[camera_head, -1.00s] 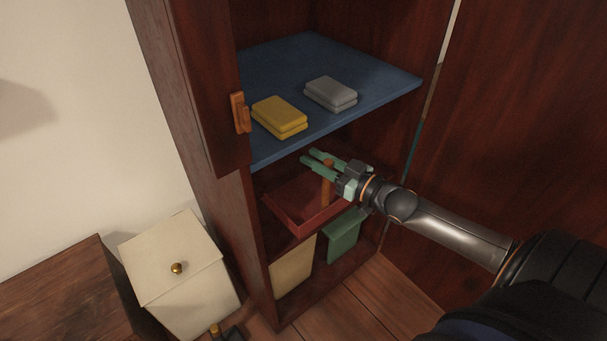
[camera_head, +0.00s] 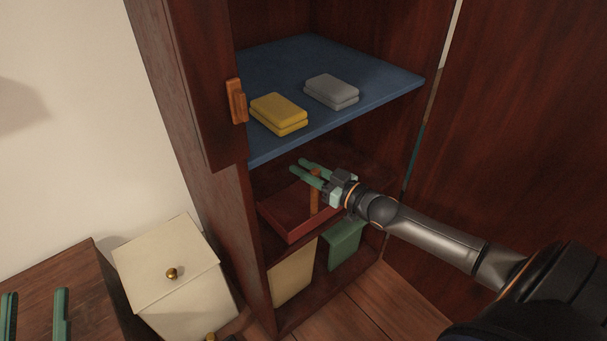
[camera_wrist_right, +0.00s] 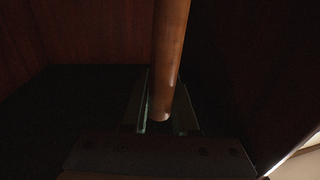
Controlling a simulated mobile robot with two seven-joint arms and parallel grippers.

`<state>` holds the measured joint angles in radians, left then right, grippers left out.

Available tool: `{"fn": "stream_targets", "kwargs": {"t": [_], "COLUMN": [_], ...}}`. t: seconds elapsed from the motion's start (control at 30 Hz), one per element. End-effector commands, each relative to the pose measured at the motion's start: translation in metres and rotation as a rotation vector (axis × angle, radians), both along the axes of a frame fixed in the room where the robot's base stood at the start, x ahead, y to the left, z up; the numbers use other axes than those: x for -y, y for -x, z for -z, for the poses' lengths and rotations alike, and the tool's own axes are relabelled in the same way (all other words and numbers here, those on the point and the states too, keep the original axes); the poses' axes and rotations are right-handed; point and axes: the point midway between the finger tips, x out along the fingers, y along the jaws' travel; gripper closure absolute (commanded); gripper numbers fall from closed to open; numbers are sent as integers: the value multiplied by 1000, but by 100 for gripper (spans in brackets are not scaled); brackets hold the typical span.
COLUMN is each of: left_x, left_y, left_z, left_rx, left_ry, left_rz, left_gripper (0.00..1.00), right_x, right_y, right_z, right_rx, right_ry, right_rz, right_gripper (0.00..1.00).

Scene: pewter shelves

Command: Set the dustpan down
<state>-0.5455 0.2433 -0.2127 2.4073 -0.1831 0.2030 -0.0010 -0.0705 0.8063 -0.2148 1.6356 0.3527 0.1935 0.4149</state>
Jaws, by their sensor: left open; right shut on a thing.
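The dustpan (camera_head: 285,228) is a red, shallow pan with an upright orange-brown handle (camera_head: 315,201). It is at the lower compartment of the cupboard, under the blue shelf; I cannot tell whether its base touches the surface below. My right gripper (camera_head: 298,166) is shut on the handle, its green fingertips reaching past it. In the right wrist view the handle (camera_wrist_right: 168,65) stands between the fingers. My left gripper (camera_head: 36,292) is open and empty at the lower left, over the dark wooden top, its fingers wide apart.
Below the dustpan are a beige panel (camera_head: 293,273) and a green one (camera_head: 346,244). A cream lidded bin (camera_head: 168,255) stands left of the cupboard.

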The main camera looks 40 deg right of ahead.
Motion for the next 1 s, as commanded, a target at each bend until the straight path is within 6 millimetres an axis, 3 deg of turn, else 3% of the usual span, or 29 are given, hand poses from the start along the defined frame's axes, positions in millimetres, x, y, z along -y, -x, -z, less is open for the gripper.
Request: {"fn": "stream_targets", "kwargs": {"t": [0.2, 0.5, 0.53, 0.6, 0.8, 1.0], "left_x": [4, 5, 5, 5, 5, 5], "left_y": [20, 24, 24, 24, 23, 23], "left_z": [-34, -41, -41, -41, -41, -41], "left_rx": [170, 201, 200, 199, 198, 198], "left_ry": [-3, -3, -4, -3, -3, -3], "left_rz": [31, 38, 37, 38, 38, 38], "left_gripper": [50, 50, 50, 50, 50, 50], "right_x": [0, -1, -1, 0, 0, 0], "right_y": [-4, -4, -4, -4, -4, -4], "right_z": [10, 11, 13, 13, 12, 12], "right_rx": [6, 4, 0, 0, 1, 1], "right_ry": [0, 0, 1, 0, 1, 1], "right_rz": [-1, -1, 0, 0, 0, 0], "right_gripper": [100, 100, 72, 64, 43, 43]}}
